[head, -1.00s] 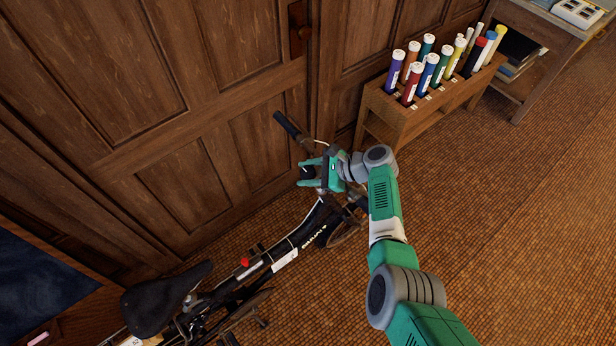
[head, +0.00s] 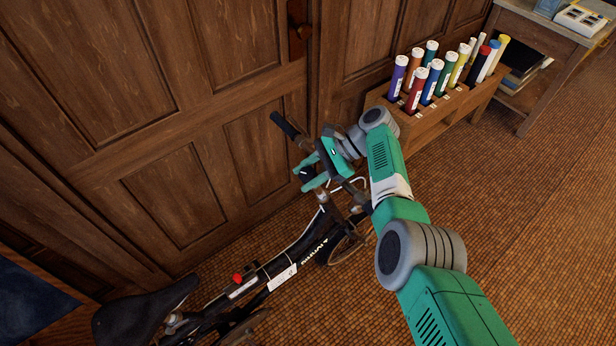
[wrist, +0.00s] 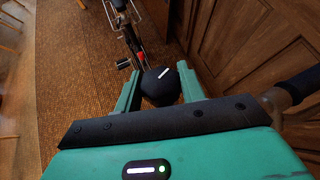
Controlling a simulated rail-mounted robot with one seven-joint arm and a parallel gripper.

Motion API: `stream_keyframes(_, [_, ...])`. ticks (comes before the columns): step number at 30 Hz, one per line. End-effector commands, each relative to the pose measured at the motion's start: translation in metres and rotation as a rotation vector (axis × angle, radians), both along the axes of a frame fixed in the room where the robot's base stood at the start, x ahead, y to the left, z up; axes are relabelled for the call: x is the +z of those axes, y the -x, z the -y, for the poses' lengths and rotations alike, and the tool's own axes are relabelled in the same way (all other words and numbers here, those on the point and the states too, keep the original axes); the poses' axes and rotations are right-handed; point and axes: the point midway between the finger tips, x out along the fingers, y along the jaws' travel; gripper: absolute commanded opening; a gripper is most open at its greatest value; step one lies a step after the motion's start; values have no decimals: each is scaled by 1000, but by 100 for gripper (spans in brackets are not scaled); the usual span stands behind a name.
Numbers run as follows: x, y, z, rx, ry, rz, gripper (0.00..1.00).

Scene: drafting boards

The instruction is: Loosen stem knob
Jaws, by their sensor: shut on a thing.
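The stem knob (wrist: 160,87) is black with a short white line across its top, slanting up to the right in the wrist view. My gripper (wrist: 160,92) is shut on it, one green finger on each side. In the head view my gripper (head: 307,179) is at the bike's handlebar stem, and the dark knob (head: 306,173) shows between the fingers. The black bicycle (head: 300,262) stands beside the wooden panelling. Its handlebar grip (head: 285,125) sticks out beyond my gripper, and my arm hides part of the front end.
The wood-panelled wall (head: 190,180) is close behind the bike. A wooden rack (head: 425,128) with several coloured tubes stands at the upper right, beside a table (head: 548,35). The saddle (head: 140,312) is at lower left. The tiled floor (head: 540,230) at right is open.

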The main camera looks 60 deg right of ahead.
Motion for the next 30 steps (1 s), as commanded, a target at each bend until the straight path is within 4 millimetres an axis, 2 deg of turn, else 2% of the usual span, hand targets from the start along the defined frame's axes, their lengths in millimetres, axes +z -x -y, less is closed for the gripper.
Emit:
stream_keyframes(9, [2,-1,0,2,-1,0,17])
stream_keyframes(10, [2,-1,0,2,-1,0,43])
stream_keyframes(12, [2,-1,0,2,-1,0,57])
stream_keyframes(13, [2,0,0,2,-1,0,61])
stream_keyframes(23, [5,4,4,0,1,1,61])
stream_keyframes(30, [31,33,32,0,1,2,61])
